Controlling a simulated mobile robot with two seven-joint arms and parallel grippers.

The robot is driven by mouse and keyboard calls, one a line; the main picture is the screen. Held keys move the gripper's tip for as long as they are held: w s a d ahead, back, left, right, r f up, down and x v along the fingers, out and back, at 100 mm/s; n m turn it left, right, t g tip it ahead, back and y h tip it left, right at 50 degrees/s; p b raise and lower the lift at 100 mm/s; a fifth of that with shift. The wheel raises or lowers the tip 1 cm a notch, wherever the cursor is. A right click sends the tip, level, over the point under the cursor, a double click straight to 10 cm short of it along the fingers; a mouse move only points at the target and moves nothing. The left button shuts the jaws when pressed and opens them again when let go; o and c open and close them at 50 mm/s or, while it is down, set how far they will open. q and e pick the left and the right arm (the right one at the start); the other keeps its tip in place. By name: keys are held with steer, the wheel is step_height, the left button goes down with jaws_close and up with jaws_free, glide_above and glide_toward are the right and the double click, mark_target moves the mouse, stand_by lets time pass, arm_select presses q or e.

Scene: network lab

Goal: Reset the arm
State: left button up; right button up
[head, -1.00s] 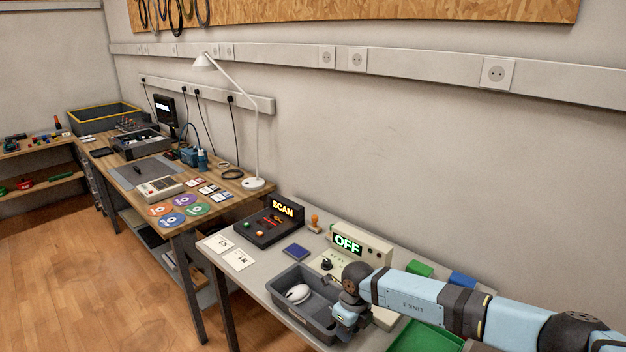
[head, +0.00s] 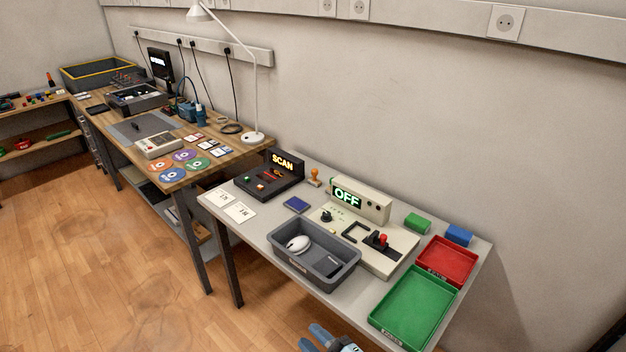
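My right gripper (head: 318,342) shows only in part at the bottom edge of the head view, in front of and below the grey table (head: 262,228). Its blue and dark parts are cut off by the frame, and I cannot make out whether its fingers are apart. It is clear of the table's objects, and I see nothing held in it. My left gripper is not in view.
On the grey table stand a grey bin (head: 326,279) with a white mouse (head: 299,244), an OFF device (head: 360,203) with a red-knobbed lever (head: 382,239), a SCAN device (head: 268,180), a green tray (head: 412,306) and a red tray (head: 446,262). Floor (head: 130,290) is free at left.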

steer(key=s+d+f+m+g+h, duration=0.2)
steer(key=s+d+f+m+h, duration=0.35)
steer(key=s+d+m, duration=0.35)
steer(key=s+d+f+m+g+h, duration=0.1)
steer(key=s+d+f+m+h, duration=0.45)
steer(key=d, duration=0.45)
step_height(320, 180, up, 8)
steer(key=p, duration=0.7)
steer(key=shift+d+y+p, duration=0.25)
steer(key=shift+y+p, duration=0.15)
